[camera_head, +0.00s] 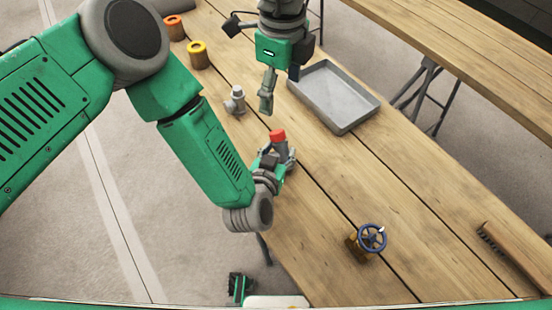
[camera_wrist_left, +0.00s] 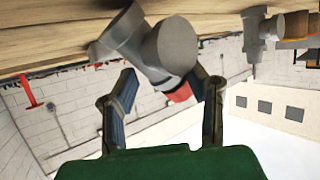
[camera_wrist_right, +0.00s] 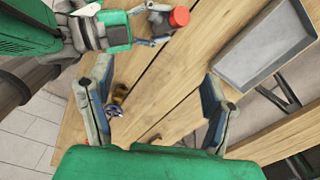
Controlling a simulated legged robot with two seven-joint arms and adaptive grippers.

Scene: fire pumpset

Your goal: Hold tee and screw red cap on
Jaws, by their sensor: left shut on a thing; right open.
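A grey tee (camera_head: 279,152) is held by my left gripper (camera_head: 272,161) at the table's near left edge. In the left wrist view the tee (camera_wrist_left: 160,48) sits between the two fingers of my left gripper (camera_wrist_left: 165,82). The red cap (camera_head: 277,136) is on the tee's upper end; it also shows in the left wrist view (camera_wrist_left: 180,93) and the right wrist view (camera_wrist_right: 180,16). I cannot tell how far it is threaded. My right gripper (camera_head: 267,96) is open and empty, beyond and above the cap. Its spread fingers show in the right wrist view (camera_wrist_right: 158,105).
Another grey fitting (camera_head: 235,101) stands on the table, with yellow (camera_head: 198,56) and orange (camera_head: 173,28) parts farther back. A grey tray (camera_head: 334,97) lies right of my right gripper. A blue-wheeled valve (camera_head: 369,240) stands nearer.

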